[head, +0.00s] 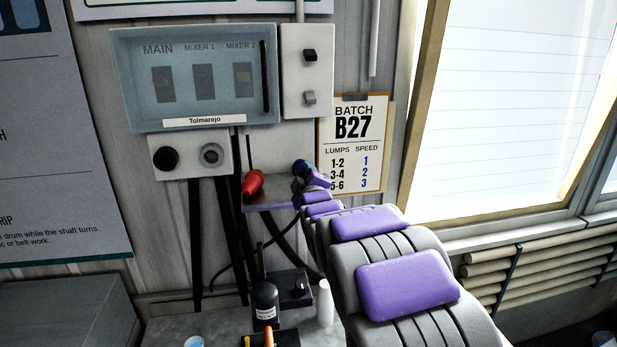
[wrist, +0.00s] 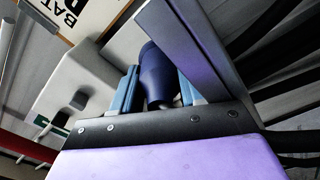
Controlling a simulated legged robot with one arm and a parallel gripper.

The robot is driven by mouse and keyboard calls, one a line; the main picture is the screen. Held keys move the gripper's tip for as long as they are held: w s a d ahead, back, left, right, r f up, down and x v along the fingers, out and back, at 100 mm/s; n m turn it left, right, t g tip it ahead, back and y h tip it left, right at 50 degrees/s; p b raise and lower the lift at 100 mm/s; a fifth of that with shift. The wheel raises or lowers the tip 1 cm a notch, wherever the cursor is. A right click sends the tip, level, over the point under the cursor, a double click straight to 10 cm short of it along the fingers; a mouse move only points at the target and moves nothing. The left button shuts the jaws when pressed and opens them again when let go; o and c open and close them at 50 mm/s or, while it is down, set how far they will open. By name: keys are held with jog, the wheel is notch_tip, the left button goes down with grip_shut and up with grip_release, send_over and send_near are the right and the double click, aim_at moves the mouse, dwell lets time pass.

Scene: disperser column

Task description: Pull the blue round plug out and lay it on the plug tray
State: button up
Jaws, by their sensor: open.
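In the wrist view the dark blue plug (wrist: 155,72) stands between my two blue-padded fingers (wrist: 160,88). The jaws are open around it, and I cannot tell whether either pad touches it. My arm hides the shelf's right end and the blue plug's lower side.
A panel with a black round fitting (head: 166,158) and a grey round socket (head: 210,155) is left of the shelf. A switch box (head: 306,70) and the batch sign (head: 354,143) hang above and to the right.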

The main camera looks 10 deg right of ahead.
jog(key=f, duration=0.3)
jog(key=shift+s+f+g, duration=0.25)
jog(key=shift+f+g, duration=0.1)
jog(key=shift+g, duration=0.05)
jog(key=shift+s+f, duration=0.2)
jog(key=shift+s, duration=0.1)
jog(key=s, duration=0.6)
jog(key=shift+a+r+b, duration=0.1)
jog(key=shift+r+b, duration=0.25)
jog(key=shift+s+f, duration=0.15)
jog(key=shift+f, duration=0.15)
jog(key=shift+o, duration=0.5)
jog(key=s+r, duration=0.2)
jog(key=s, duration=0.5)
jog(key=shift+s+r+b, duration=0.3)
jog(key=s+b, duration=0.2)
jog(key=b, duration=0.1)
jog(key=shift+s+r+t, duration=0.15)
jog(key=shift+r+t, duration=0.15)
jog(key=shift+r, duration=0.1)
